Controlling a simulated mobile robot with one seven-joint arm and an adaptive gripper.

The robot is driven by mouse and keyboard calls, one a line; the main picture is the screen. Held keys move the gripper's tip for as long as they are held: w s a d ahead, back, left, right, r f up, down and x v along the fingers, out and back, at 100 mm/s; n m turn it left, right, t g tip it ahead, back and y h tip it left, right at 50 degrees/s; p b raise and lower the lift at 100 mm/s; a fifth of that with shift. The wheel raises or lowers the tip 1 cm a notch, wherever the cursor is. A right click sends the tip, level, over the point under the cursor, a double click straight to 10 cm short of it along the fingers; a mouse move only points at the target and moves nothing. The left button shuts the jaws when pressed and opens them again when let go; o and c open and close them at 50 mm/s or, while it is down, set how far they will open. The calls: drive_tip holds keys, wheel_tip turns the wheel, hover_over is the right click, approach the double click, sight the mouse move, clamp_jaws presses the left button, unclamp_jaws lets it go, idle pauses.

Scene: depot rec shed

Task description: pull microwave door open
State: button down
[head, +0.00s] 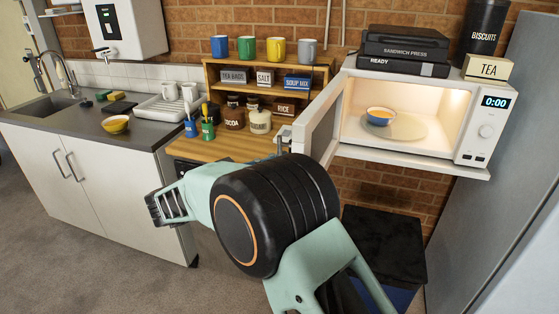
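The white microwave (466,118) stands on a white wall shelf at the right. Its door (318,122) is swung open to the left, and the lit cavity is in plain view. A small grey metal piece, which looks like the door handle (283,136), shows at the door's free edge; its lower part is hidden behind my arm. My arm fills the middle foreground, in front of the door's lower edge.
A sandwich press box (405,48) and a tea box (487,67) sit on the microwave. Left of the door is a wooden counter with a rack (208,80) of mugs and jars. A dark box (385,245) stands below the microwave. Grey floor is free at the left front.

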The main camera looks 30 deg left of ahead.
drive_tip(key=shift+a, duration=0.1)
idle(0.3)
drive_tip(key=c, duration=2.1)
unclamp_jaws()
drive_tip(key=shift+s, duration=0.1)
drive_tip(key=v, duration=1.2)
